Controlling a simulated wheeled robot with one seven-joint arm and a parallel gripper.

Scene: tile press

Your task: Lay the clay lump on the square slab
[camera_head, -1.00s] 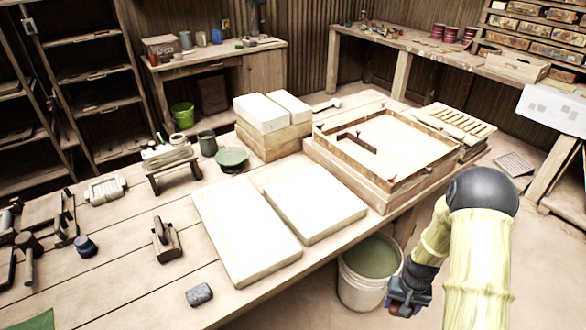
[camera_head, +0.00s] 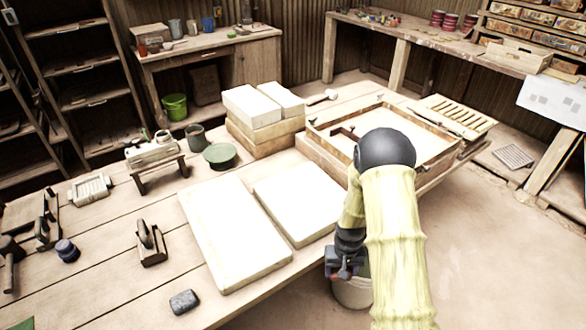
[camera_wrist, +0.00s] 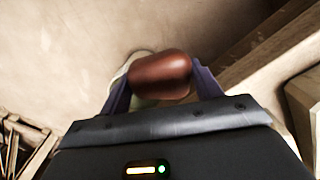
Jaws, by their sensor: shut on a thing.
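A reddish-brown clay lump (camera_wrist: 160,72) sits between the two fingers of my gripper (camera_wrist: 161,88) in the wrist view, and the fingers are closed on it. In the head view my gripper (camera_head: 344,272) hangs off the table's front edge, in front of the bucket; the lump barely shows there. Two pale flat slabs lie on the table to the left of my gripper. The right one (camera_head: 297,205) is shorter and nearer to square; the left one (camera_head: 232,230) is a longer rectangle. The tops of both are bare.
A pale bucket (camera_head: 352,293) stands on the floor below my gripper. A wooden frame (camera_head: 325,150) lies behind my arm, with stacked pale blocks (camera_head: 262,105) to its left. A dark stone-like block (camera_head: 184,301) and a handled tool (camera_head: 149,242) lie left of the slabs.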

